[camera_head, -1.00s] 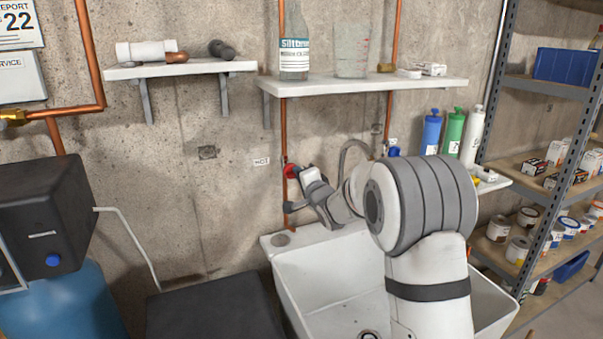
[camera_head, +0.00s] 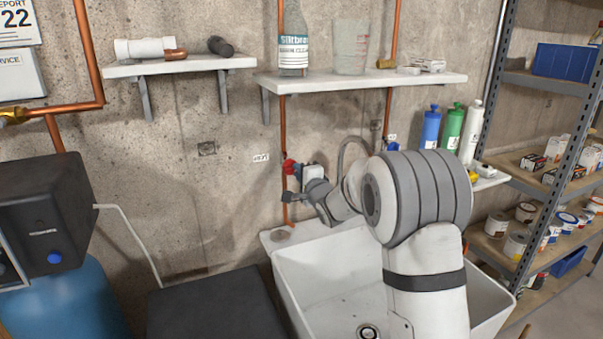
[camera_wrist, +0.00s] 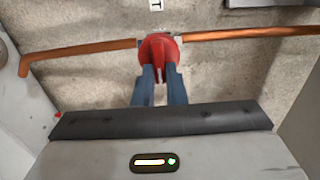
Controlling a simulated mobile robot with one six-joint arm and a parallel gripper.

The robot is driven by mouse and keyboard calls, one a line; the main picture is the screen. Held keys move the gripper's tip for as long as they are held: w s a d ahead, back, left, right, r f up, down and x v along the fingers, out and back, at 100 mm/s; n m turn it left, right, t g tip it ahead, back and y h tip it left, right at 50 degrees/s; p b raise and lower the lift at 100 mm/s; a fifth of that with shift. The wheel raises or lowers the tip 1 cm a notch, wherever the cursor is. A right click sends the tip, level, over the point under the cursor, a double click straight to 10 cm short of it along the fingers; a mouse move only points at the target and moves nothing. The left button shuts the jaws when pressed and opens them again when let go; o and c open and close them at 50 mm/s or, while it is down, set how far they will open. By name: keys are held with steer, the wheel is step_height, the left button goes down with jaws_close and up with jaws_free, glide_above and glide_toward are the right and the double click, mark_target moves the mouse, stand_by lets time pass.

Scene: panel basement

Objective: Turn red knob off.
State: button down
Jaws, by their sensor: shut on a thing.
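The red knob (camera_head: 290,167) sits on the left vertical copper pipe on the wall, below the long shelf and beside a small label. It also shows in the wrist view (camera_wrist: 158,49), where the copper pipe runs across the picture on both sides of it. My gripper (camera_wrist: 160,76) is shut on the red knob, with its two blue-grey fingers on either side of the knob's raised grip. In the head view my gripper (camera_head: 295,178) reaches the pipe from the right, above the sink, and partly covers the knob.
A white sink (camera_head: 320,285) lies below my arm. The long shelf (camera_head: 360,82) above holds a bottle (camera_head: 293,45) and a clear beaker (camera_head: 350,48). Blue, green and white bottles stand at right, before a metal rack (camera_head: 500,130). A dark box (camera_head: 215,305) stands left of the sink.

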steer(key=c, duration=1.5)
jaws_free()
steer(key=shift+d, duration=0.1)
steer(key=b+v, duration=0.1)
steer(key=v, duration=0.6)
steer(key=shift+s+d+b, duration=0.15)
steer(key=shift+s+b, duration=0.15)
steer(key=shift+s, duration=0.05)
steer(key=s+d+f+n+g+h, duration=0.2)
steer(key=s+d+n+g+h, duration=0.1)
steer(key=s+d, duration=0.3)
steer(key=s+d+f+n+g+h, duration=0.1)
steer(key=s+d+n+g+h, duration=0.2)
steer(key=s, duration=0.6)
steer(key=s+d+f+n+g, duration=0.1)
steer(key=s+f+n+g, duration=0.1)
steer(key=s, duration=0.6)
steer(key=s+d+f+n+g, duration=0.1)
steer(key=s+f+n+g, duration=0.1)
steer(key=s, duration=0.6)
steer(key=s+d+f+n+g+h, duration=0.1)
steer(key=s+f+n+g, duration=0.1)
steer(key=s, duration=0.7)
steer(key=shift+s+n+g, duration=0.1)
steer(key=shift+n+g, duration=0.7)
steer(key=shift+g, duration=0.2)
